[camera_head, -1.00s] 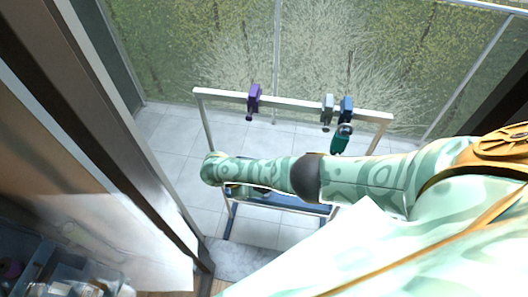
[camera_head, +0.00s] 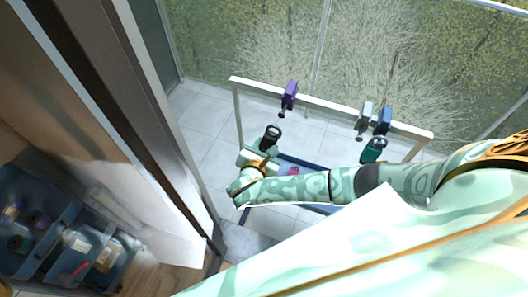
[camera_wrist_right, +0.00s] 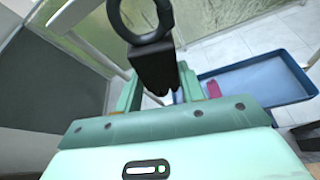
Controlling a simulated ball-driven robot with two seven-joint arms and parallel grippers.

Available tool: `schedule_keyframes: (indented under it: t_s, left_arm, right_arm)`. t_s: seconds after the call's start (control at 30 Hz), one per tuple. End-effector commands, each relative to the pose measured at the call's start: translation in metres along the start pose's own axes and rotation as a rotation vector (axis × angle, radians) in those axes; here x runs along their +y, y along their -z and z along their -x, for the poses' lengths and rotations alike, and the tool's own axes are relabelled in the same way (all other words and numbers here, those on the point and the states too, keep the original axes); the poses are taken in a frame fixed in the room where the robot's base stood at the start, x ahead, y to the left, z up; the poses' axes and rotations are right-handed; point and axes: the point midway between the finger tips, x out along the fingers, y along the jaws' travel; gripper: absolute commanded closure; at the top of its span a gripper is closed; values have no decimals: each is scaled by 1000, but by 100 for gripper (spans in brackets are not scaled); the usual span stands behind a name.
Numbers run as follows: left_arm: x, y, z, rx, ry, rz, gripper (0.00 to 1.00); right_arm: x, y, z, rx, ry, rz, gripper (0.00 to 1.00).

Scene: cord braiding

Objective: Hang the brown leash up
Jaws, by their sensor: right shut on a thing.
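My right gripper (camera_head: 264,152) is shut on a very dark, nearly black leash (camera_head: 272,133) with a ring at its upper end, which I take to be the brown one. In the right wrist view the dark body (camera_wrist_right: 155,66) sits between the fingers and the ring stands above them. A pale rack bar (camera_head: 330,104) carries a purple hook (camera_head: 290,95), a grey hook (camera_head: 364,115) and a blue hook (camera_head: 383,121). The held leash is apart from the hooks, below the purple one in the head view. My left gripper is out of view.
A teal leash (camera_head: 373,150) is just below the blue hook and appears to hang there. A blue tray (camera_wrist_right: 285,80) with a pink thing (camera_wrist_right: 213,89) lies low by the rack. Blue bins (camera_head: 45,225) stand at lower left, beyond a dark door frame (camera_head: 150,130).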

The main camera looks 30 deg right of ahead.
Motion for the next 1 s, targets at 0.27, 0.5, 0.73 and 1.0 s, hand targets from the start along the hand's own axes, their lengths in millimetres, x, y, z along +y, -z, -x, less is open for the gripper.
schedule_keyframes:
  t_s: [0.27,0.5,0.73,1.0]
  left_arm:
    - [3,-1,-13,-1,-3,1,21]
    - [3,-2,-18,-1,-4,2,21]
    - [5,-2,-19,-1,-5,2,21]
    - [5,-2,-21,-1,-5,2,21]
  right_arm:
    - [-1,-8,-23,-1,1,0,86]
    - [-1,-17,-41,0,3,0,86]
    - [-1,-25,-59,-1,3,-2,86]
    - [-1,-29,-72,1,4,-1,86]
